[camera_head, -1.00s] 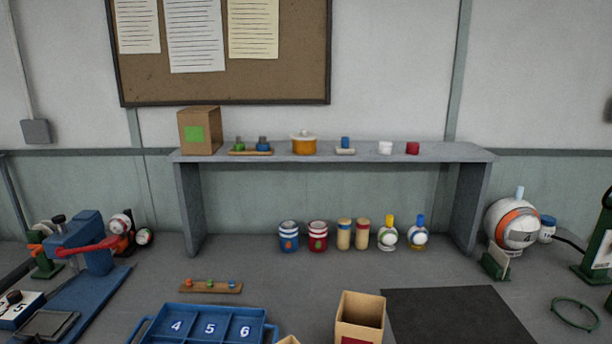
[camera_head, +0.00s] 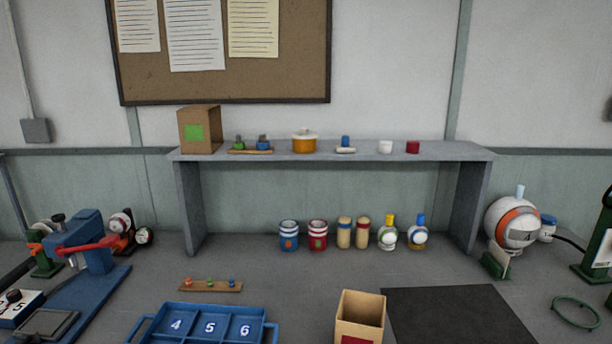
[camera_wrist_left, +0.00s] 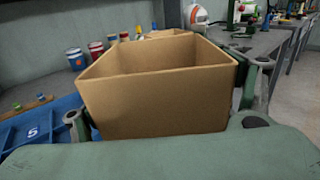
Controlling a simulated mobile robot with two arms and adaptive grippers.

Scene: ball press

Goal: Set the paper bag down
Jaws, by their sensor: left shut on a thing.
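A brown, open-topped paper bag (camera_wrist_left: 150,108) fills the middle of the left wrist view, upright, and looks empty as far as I can see inside. My left gripper (camera_wrist_left: 165,98) is shut on it, with one finger at each side. The bag's base is hidden, so I cannot tell whether it touches the table. Neither gripper shows in the head view. Another open paper bag with a red label (camera_head: 360,312) stands on the table in the head view. A third bag with a green label (camera_head: 195,130) stands on the shelf.
The blue numbered tray (camera_head: 210,326) lies left of the red-labelled bag, and a dark mat (camera_head: 460,315) lies right of it. Jars and bottles stand under the shelf (camera_head: 330,152). A blue press (camera_head: 90,255) is at the left.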

